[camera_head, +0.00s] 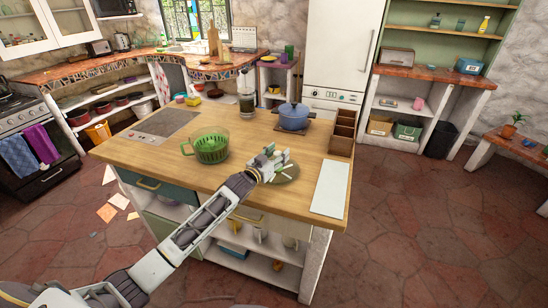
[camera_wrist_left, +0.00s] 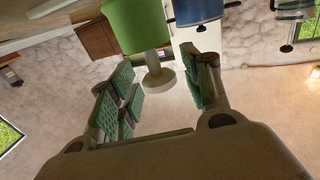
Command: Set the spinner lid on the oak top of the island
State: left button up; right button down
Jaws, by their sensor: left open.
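I cannot tell whether the fingers touch the knob. My right gripper is in neither view.
A blue pot (camera_head: 293,117) stands behind my left gripper; it also shows in the wrist view (camera_wrist_left: 197,10). A wooden divided box (camera_head: 343,132) and a white board (camera_head: 330,188) lie to the right. The oak front left is clear.

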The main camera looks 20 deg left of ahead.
pick_arm(q)
jog(key=shift+r, duration=0.15)
jog(key=shift+v, duration=0.9)
jog(key=shift+s+a, duration=0.2)
jog(key=shift+s, duration=0.45)
jog(key=shift+s+a, duration=0.2)
jog(key=shift+s, duration=0.5)
jog(key=shift+v, duration=3.4)
jog(key=shift+s+a, duration=0.1)
jog(key=shift+s, duration=0.2)
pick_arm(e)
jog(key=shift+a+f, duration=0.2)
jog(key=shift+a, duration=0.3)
